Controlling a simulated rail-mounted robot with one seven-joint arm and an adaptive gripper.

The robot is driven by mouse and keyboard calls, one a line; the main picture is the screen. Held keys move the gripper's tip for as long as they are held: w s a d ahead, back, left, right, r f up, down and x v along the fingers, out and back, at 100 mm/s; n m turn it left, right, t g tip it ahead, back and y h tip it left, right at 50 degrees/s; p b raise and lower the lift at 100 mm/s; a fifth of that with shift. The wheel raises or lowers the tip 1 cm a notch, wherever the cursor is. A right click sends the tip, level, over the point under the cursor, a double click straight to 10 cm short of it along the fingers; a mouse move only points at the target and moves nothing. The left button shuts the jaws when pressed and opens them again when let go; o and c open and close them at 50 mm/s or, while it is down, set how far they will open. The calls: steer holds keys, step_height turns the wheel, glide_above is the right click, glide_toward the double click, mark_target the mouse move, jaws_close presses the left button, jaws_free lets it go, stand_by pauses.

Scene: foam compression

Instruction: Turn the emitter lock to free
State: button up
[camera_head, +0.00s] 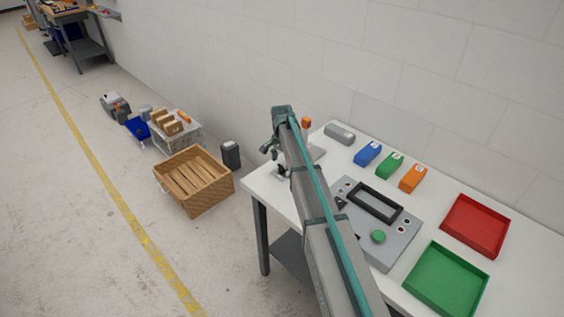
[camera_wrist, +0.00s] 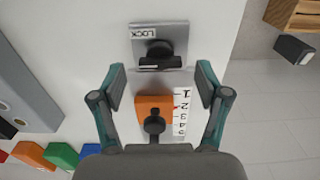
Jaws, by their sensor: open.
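The emitter lock (camera_wrist: 177,32) is a grey plate with a "LOCK" label and a black knob (camera_wrist: 160,52), near the top of the wrist view. The knob's dark bar lies crosswise in the picture. My gripper (camera_wrist: 161,84) is open and empty, its two fingers spread left and right, with the knob above the gap between them in the picture; I see no contact. An orange block (camera_wrist: 146,102) with a black knob shows between the fingers, beside a white numbered scale (camera_wrist: 181,112). In the head view my gripper (camera_head: 268,149) is over the table's far left end.
The white table (camera_head: 262,188) bears a grey control panel (camera_head: 403,245) with a green button, blue, green and orange blocks (camera_head: 412,178), a red tray (camera_head: 451,226) and a green tray (camera_head: 416,290). A wooden crate (camera_head: 208,197) stands on the floor left of the table.

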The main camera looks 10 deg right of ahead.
steer(key=shift+f, duration=0.7)
steer(key=shift+c, duration=0.3)
steer(key=c, duration=1.1)
